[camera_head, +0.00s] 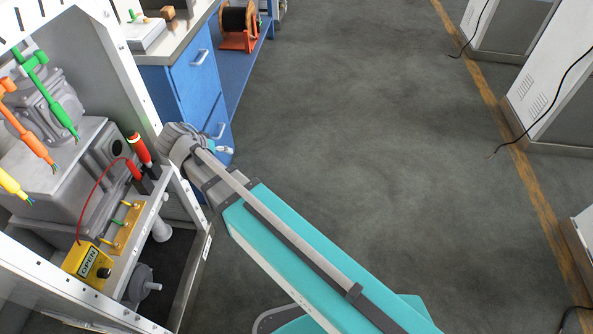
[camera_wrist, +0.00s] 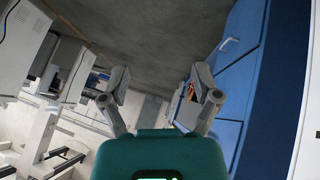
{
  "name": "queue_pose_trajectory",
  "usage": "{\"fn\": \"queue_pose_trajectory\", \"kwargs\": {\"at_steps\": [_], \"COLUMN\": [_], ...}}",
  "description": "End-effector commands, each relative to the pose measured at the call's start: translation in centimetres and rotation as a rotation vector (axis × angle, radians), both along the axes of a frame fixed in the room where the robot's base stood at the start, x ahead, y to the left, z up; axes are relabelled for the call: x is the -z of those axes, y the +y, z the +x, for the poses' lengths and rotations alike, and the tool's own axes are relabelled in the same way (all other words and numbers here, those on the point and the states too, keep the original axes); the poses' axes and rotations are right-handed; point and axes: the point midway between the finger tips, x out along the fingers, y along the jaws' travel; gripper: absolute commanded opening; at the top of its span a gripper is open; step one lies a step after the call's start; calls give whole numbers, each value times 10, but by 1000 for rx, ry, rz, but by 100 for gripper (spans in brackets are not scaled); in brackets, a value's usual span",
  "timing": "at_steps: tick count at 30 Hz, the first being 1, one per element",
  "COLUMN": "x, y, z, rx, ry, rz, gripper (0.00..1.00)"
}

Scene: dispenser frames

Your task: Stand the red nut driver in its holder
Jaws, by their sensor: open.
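The red nut driver (camera_head: 139,149), a red handle with a pale band, stands slightly tilted at the right end of the machine shelf. A black holder block (camera_head: 153,171) is directly under it, and the tool's lower end appears to sit in it. The exact seating is too small to tell. My gripper (camera_wrist: 160,90) is open in the wrist view, with nothing between its fingers. In the head view my wrist is just right of the nut driver, outside the shelf edge, and the fingers are mostly hidden. The nut driver does not show in the wrist view.
A red probe (camera_head: 133,168) with a red cable stands beside it in another black block. A yellow OPEN box (camera_head: 88,262) and hanging green, orange and yellow leads are to the left. A blue cabinet (camera_head: 190,85) is behind my wrist.

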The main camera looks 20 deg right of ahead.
Motion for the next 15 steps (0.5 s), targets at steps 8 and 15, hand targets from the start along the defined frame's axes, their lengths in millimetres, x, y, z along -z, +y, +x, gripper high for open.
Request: {"fn": "queue_pose_trajectory", "kwargs": {"at_steps": [8,15], "x": [18,30], "y": [-78,-132], "z": [-21,-45], "rx": [-23,-75], "ry": [202,343], "rz": [79,181], "gripper": [80,80]}}
